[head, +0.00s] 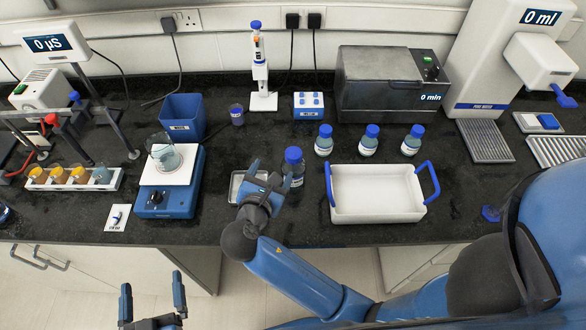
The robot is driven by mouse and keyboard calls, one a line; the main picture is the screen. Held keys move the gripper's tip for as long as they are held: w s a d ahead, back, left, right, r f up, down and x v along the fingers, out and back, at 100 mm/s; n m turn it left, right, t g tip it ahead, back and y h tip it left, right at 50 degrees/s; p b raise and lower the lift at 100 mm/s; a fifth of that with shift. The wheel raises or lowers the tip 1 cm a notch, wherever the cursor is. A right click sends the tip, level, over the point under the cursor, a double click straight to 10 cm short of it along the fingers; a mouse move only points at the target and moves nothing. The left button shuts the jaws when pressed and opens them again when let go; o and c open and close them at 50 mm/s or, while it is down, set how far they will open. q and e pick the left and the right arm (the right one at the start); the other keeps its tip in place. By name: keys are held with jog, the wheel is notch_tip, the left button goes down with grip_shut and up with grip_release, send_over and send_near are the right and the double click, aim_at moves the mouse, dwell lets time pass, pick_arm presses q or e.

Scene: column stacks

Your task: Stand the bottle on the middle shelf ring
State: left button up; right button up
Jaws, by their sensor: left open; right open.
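A bottle with a blue cap (293,156) stands upright on the dark bench, beside a small metal tray. My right gripper (268,176) is open, over the tray and just left of this bottle. Its right finger overlaps the lower part of the bottle in the picture; I cannot tell if they touch. Three similar blue-capped bottles stand behind the white bin: left (324,144), middle (369,146) and right (411,145). My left gripper (152,292) is open and empty, low in front of the bench. I cannot make out a shelf ring in this view.
The white bin (375,215) with blue handles stands right of the near bottle. A blue stirrer (165,203) with a beaker (163,155), a blue bin (184,115), a pipette stand (262,100) and a grey bath (385,90) stand around. Bench between stirrer and tray is clear.

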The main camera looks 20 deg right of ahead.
aim_at(293, 152)
jog(key=w+d, duration=0.1)
jog(key=d+g+h, duration=0.1)
jog(key=d, duration=0.1)
jog(key=w+d+h, duration=0.1)
jog(key=shift+w+d+f+n+p, duration=0.3)
jog(key=shift+w+f+n, duration=0.05)
jog(key=shift+f+n, duration=0.05)
jog(key=p+x, duration=0.1)
jog(key=x, duration=0.3)
jog(key=shift+r, duration=0.1)
jog(key=shift+w+d+f, duration=0.3)
jog(key=shift+w+d, duration=0.05)
jog(key=shift+w, duration=0.15)
jog(key=shift+c, duration=0.2)
jog(key=shift+r, duration=0.1)
grip_shut()
